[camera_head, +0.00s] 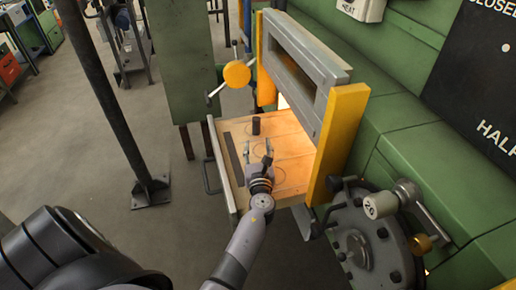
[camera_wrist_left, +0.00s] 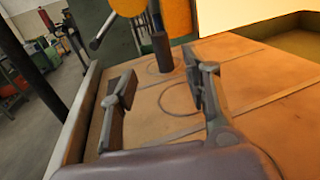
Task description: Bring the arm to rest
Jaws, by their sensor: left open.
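My left gripper (camera_head: 257,153) is open and empty over the tan hearth shelf (camera_head: 290,146) at the furnace mouth. In the left wrist view its two fingers (camera_wrist_left: 164,88) stand wide apart with bare shelf between them. A small dark cylindrical billet (camera_head: 256,126) stands upright on the shelf, beyond the fingertips and apart from them. The billet also shows in the left wrist view (camera_wrist_left: 162,53), on or close to a drawn circle. My left arm reaches in from the bottom of the head view. My right gripper is not in view.
The raised grey furnace door (camera_head: 303,68) and its yellow post (camera_head: 339,140) stand right of my gripper. A yellow-hubbed handwheel (camera_head: 237,74) is behind the shelf. A round dark flange (camera_head: 365,240) sits at lower right. A dark pole (camera_head: 110,95) rises at left; open floor surrounds it.

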